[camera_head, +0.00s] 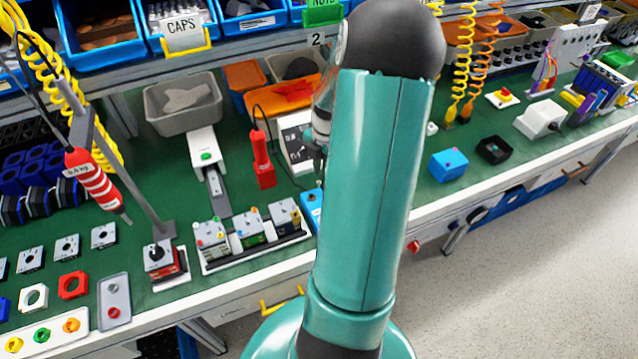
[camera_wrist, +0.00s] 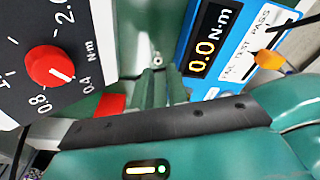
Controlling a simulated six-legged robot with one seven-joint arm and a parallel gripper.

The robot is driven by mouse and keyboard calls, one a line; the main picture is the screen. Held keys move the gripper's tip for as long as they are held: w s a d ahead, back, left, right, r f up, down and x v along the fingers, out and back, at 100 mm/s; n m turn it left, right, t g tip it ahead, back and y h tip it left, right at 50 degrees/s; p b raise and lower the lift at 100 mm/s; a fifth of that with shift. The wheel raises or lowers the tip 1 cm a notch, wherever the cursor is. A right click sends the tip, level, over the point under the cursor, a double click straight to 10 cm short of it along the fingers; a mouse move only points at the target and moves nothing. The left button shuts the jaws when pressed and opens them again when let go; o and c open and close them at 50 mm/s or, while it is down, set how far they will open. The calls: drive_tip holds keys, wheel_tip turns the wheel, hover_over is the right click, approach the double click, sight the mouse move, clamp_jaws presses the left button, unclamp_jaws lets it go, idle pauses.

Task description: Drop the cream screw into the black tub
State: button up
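A small black open-topped box (camera_head: 494,150), which looks like the black tub, stands on the green bench at right in the head view. It is well to the right of my gripper (camera_head: 318,158), which points down behind my teal arm, partly hidden. In the wrist view, teal and grey parts near the middle look like my fingers; their gap is not clear. A tiny pale round piece (camera_wrist: 157,60) shows just beyond them. I cannot tell whether it is the cream screw or whether it is held. The cream screw is not clearly visible in the head view.
A dial unit with a red knob (camera_wrist: 48,66) and a blue torque tester (camera_wrist: 210,45) flank my gripper closely. A red hand tool (camera_head: 263,160) stands left of it. A blue box (camera_head: 449,164) sits beside the black box. Yellow coiled cords (camera_head: 461,65) hang behind.

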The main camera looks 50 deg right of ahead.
sight(319, 182)
drive_tip(key=f, duration=0.4)
drive_tip(key=shift+w+a+f, duration=0.2)
drive_tip(key=shift+f, duration=0.15)
drive_tip(key=shift+c, duration=0.3)
clamp_jaws()
drive_tip(key=shift+r, duration=0.1)
drive_tip(key=shift+r, duration=0.65)
drive_tip(key=s+r, duration=0.1)
drive_tip(key=r, duration=0.1)
drive_tip(key=s+a+r, duration=0.1)
drive_tip(key=r, duration=0.1)
drive_tip(key=s+a+r, duration=0.1)
drive_tip(key=r, duration=0.2)
drive_tip(key=shift+s+a, duration=0.25)
drive_tip(key=shift+s, duration=0.1)
drive_tip(key=s+a+r, duration=0.4)
drive_tip(key=s+a, duration=0.1)
drive_tip(key=s, duration=0.2)
drive_tip(key=shift+s+a+r, duration=0.3)
drive_tip(key=shift+s+a, duration=0.05)
